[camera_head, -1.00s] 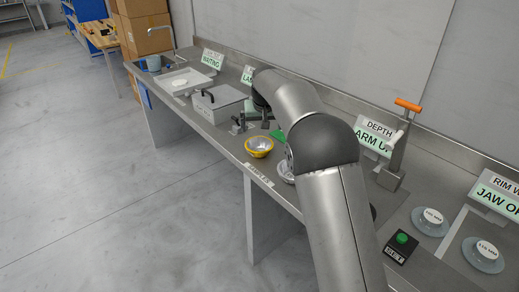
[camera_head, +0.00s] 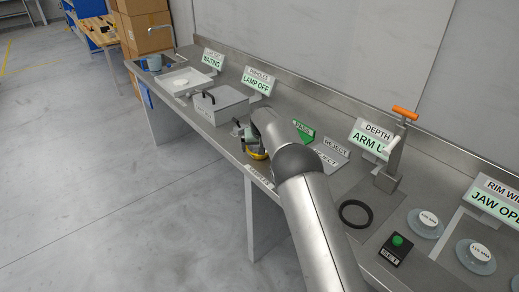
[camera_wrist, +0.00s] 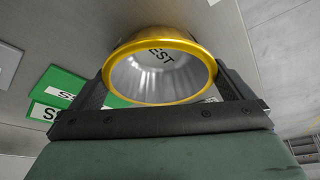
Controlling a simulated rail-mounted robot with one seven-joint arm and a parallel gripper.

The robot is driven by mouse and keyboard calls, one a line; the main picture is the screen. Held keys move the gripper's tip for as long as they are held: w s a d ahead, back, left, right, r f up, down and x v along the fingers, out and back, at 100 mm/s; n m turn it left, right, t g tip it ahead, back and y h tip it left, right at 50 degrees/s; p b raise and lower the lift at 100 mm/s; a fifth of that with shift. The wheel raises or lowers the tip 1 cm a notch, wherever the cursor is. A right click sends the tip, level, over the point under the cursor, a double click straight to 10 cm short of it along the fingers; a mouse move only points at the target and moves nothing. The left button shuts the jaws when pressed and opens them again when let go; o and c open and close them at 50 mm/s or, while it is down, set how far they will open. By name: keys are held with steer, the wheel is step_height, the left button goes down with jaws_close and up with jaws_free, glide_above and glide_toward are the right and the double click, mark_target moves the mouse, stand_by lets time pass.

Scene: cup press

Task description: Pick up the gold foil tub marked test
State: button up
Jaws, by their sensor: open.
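The gold foil tub (camera_head: 259,156) sits near the front edge of the steel bench, mostly hidden by my gripper in the head view. In the wrist view the tub (camera_wrist: 205,50) shows its gold rim and silver inside. Black letters reading "EST" show on its inner bottom, the first letter cut off. My gripper (camera_head: 252,143) is down at the tub. In the wrist view the open jaws of my gripper (camera_wrist: 162,88) have one finger on each side of the tub. I cannot tell whether either finger touches it.
Green PASS (camera_head: 303,131) and grey REJECT (camera_head: 335,147) signs stand behind my arm. A grey lidded box (camera_head: 220,103) is to the left. A lever press (camera_head: 393,160), a black ring (camera_head: 356,213) and a green button box (camera_head: 397,248) are to the right.

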steer(key=shift+w+f, duration=0.2)
steer(key=shift+f, duration=0.15)
steer(key=c, duration=0.9)
steer(key=shift+r, duration=0.15)
